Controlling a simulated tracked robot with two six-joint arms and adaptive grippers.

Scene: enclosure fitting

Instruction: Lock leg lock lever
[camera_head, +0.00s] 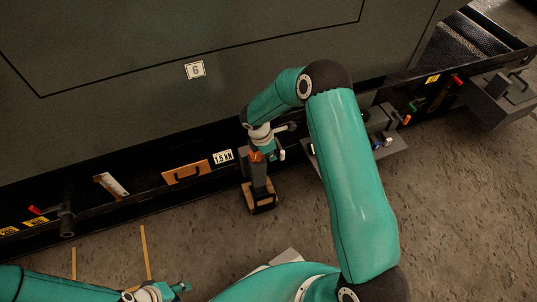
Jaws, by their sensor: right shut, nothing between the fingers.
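A dark leg (261,188) stands below the enclosure's lower edge, its foot on a block with a wooden-coloured face (262,206). A small orange-red part (257,157), perhaps the lock lever, shows at the top of the leg. My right gripper (277,156) points down at the top of the leg, right beside the orange part. It is shut with nothing in it; I cannot tell whether it touches the part. My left gripper (184,289) is low at the bottom edge, away from the leg; its finger opening is too small to tell.
The large grey enclosure (140,90) with a "6" label (195,70) fills the back. An orange-brown handle plate (187,172) and a "15 kN" label (222,157) are left of the leg. Coloured handles (456,80) and a grey box (500,97) are at right.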

